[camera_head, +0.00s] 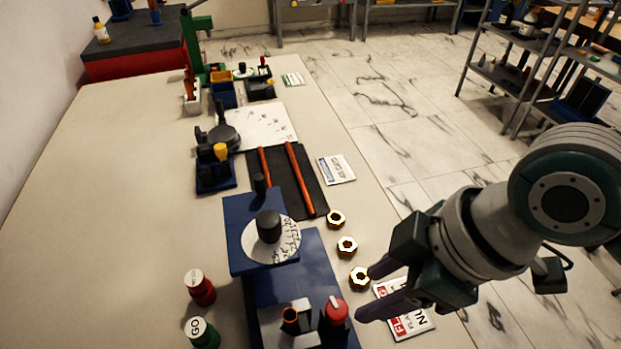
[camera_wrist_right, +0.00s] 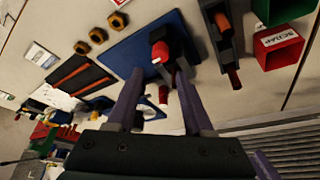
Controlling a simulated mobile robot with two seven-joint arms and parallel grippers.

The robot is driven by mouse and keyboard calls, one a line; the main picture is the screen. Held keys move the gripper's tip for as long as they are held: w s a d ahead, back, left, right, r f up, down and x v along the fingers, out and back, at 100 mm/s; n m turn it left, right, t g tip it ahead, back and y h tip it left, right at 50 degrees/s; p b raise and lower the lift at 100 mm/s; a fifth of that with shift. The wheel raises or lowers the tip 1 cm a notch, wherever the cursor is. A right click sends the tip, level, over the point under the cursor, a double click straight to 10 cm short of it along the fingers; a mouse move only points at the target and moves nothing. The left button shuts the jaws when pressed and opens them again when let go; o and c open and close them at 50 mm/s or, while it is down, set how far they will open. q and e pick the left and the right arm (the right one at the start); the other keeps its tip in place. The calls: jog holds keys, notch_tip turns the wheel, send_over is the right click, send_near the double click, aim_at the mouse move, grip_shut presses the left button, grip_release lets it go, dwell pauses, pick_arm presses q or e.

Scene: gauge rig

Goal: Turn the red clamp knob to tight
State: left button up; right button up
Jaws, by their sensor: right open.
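The red clamp knob (camera_head: 336,310) stands on a grey block at the near end of the blue gauge rig (camera_head: 297,265). It has a red top with a pale mark; I cannot read its turn position. In the right wrist view the red knob (camera_wrist_right: 159,50) shows just beyond and between the fingertips. My right gripper (camera_head: 364,293) is open and empty, just right of the knob in the head view. Its two fingers also show in the right wrist view (camera_wrist_right: 159,74). I cannot tell whether a finger touches the knob. My left gripper is not in view.
A black knob (camera_head: 268,226) on a white dial stands further back on the rig. Several brass nuts (camera_head: 347,246) and a label card (camera_head: 408,318) lie at the right. The table's left side is clear.

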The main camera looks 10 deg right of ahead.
aim_at(338, 309)
jog(key=b+x, duration=0.2)
jog(key=x, duration=0.7)
jog(key=shift+s+b, duration=0.1)
jog(key=shift+b, duration=0.25)
jog(key=shift+r, duration=0.1)
grip_shut()
